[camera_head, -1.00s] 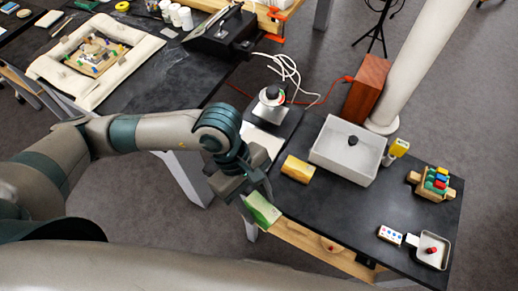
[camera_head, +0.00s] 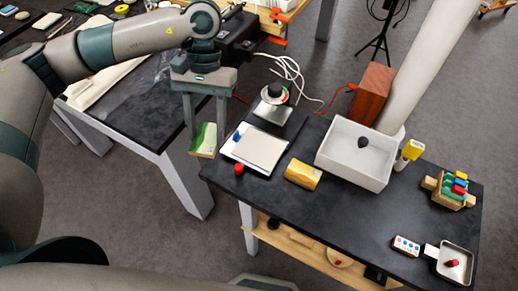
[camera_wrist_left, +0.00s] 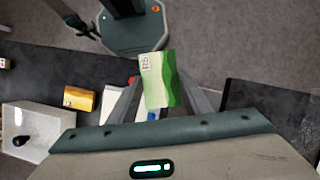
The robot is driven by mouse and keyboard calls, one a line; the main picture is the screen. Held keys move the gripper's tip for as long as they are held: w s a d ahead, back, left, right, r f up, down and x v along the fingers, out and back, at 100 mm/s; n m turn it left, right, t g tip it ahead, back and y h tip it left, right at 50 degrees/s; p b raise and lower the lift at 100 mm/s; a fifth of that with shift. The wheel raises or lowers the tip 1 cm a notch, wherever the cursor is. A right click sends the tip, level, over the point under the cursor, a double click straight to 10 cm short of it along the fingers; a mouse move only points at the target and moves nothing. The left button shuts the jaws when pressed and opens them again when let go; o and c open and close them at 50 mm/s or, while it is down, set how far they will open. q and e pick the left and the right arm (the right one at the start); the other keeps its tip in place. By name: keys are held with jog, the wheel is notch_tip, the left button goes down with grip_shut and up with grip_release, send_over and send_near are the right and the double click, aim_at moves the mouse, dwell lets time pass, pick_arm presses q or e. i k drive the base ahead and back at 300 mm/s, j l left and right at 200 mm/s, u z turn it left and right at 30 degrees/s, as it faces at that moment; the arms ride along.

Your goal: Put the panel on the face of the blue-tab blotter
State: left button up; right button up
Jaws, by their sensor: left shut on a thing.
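The panel (camera_head: 203,141) is a small flat piece with green and cream bands. My left gripper (camera_head: 206,130) is shut on it and holds it over the gap left of the bench. In the left wrist view the panel (camera_wrist_left: 158,80) sits between the fingers, with a small printed mark on its pale end. A white blotter (camera_head: 258,150) with a blue tab (camera_head: 238,136) at its left edge lies flat on the bench, right of the gripper and apart from the panel. In the left wrist view the panel and a finger partly cover the blotter. My right gripper is not in view.
On the dark bench (camera_head: 350,214), a red knob (camera_head: 239,169) stands by the blotter's near edge. A yellow block (camera_head: 302,174), a white bin (camera_head: 353,154) and a dial device (camera_head: 272,110) are close by. The bench's near middle is clear.

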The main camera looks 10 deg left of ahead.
aim_at(259, 148)
jog(key=j+z, duration=0.3)
jog(key=k+j+z, duration=0.25)
jog(key=j, duration=0.2)
jog(key=j+z, duration=0.3)
jog(key=k+j+z, duration=0.3)
jog(key=j, duration=0.15)
jog(key=i, duration=0.6)
